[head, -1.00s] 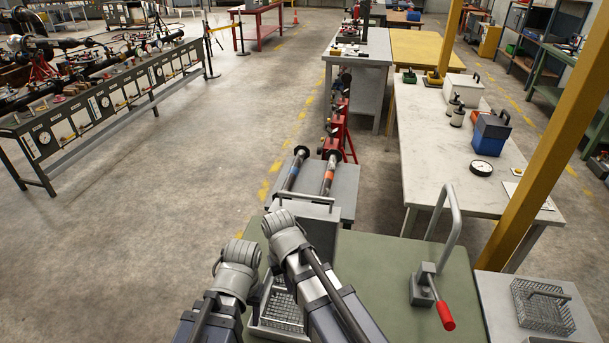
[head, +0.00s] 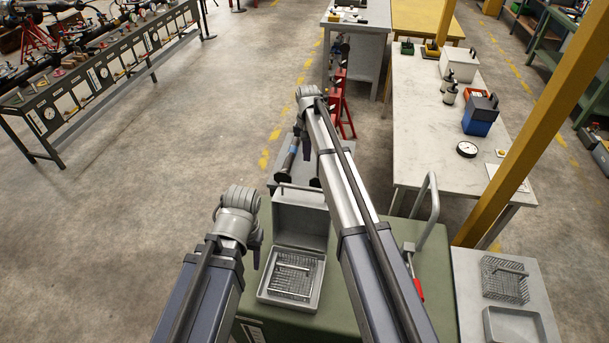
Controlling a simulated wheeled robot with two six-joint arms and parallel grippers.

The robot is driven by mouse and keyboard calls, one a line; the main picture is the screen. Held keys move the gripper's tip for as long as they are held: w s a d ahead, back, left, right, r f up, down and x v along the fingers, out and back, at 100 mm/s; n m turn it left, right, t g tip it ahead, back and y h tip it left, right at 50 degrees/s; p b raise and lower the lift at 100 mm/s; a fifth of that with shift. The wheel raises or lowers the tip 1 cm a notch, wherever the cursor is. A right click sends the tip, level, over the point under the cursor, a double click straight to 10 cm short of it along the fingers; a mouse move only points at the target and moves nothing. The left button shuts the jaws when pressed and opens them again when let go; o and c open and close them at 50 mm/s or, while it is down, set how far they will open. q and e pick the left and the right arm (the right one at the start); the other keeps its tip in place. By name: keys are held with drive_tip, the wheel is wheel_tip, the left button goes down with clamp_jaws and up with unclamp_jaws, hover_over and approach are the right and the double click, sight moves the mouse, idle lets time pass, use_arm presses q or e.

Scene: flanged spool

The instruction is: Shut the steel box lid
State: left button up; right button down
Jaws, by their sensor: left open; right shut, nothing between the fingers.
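The steel box (head: 264,292) sits on the green bench with its lid (head: 299,225) standing open at the back edge. A bar handle runs along the lid's upper edge. A wire basket (head: 293,274) lies inside the box. My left gripper (head: 257,254) hangs left of the lid and box, apart from them; it is open, seen small and partly hidden by its wrist. My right arm reaches past the right of the box, and my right gripper (head: 306,154) is beyond the lid, pointing down. It is shut and empty, its fingertips hard to make out.
A lever press with a red handle (head: 418,289) stands on the green bench (head: 437,280), right of my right arm. A grey side table (head: 463,291) holds another wire basket (head: 505,280). Behind the lid is a grey stand with rods (head: 290,155), partly hidden. A yellow post (head: 530,142) rises at right.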

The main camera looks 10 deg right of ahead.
drive_tip(key=shift+f, duration=0.15)
drive_tip(key=b, duration=0.9)
hover_over(304, 192)
wheel_tip(304, 192, down, 8)
drive_tip(key=shift+s+d+f, duration=0.1)
drive_tip(key=shift+s, duration=0.05)
